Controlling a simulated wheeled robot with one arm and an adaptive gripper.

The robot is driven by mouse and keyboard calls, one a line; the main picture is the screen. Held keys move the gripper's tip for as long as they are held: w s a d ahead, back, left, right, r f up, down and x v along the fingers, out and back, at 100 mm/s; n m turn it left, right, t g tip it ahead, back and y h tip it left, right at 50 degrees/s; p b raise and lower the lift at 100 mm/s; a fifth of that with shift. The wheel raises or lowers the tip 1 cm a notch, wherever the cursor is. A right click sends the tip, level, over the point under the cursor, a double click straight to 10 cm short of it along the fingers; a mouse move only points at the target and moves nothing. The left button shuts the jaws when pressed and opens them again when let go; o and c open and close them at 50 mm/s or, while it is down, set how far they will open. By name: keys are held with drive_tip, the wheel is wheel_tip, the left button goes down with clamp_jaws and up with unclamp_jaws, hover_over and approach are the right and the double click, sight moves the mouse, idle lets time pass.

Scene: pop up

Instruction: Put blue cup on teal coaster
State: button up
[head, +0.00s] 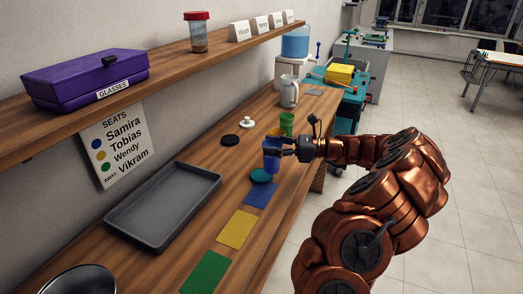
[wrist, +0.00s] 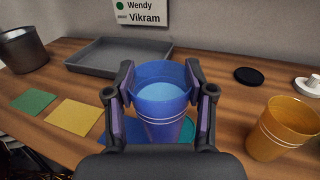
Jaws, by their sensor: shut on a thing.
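The blue cup (head: 271,160) is upright in my gripper (head: 280,150), with a lighter blue inside. In the wrist view the fingers (wrist: 163,82) are shut on both sides of the cup (wrist: 163,118). The teal coaster (head: 262,176) lies on the wooden counter right by the cup's lower end. In the wrist view part of the coaster (wrist: 187,131) shows past the right side of the cup's base, and the rest is hidden. I cannot tell whether the cup touches the coaster or hangs above it.
Blue, yellow (head: 237,229) and green (head: 205,272) mats lie nearer. An orange cup (wrist: 283,128) stands close on the right in the wrist view. A green cup (head: 287,124), black coaster (head: 230,140), white-knobbed lid (head: 247,122) and grey tray (head: 205,179) are around. A shelf overhangs the counter.

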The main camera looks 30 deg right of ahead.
sight(268, 142)
drive_tip(key=shift+w+a+f, duration=0.1)
drive_tip(key=shift+w+a, duration=0.2)
drive_tip(key=shift+w, duration=0.6)
drive_tip(key=shift+w+a+f, duration=0.1)
drive_tip(key=shift+w+a, duration=0.15)
drive_tip(key=shift+w, duration=0.65)
drive_tip(key=shift+w+f+p, duration=0.15)
drive_tip(key=shift+f+p, duration=0.4)
drive_tip(key=shift+f, duration=1.15)
drive_tip(key=shift+f, duration=0.1)
drive_tip(key=o, duration=1.3)
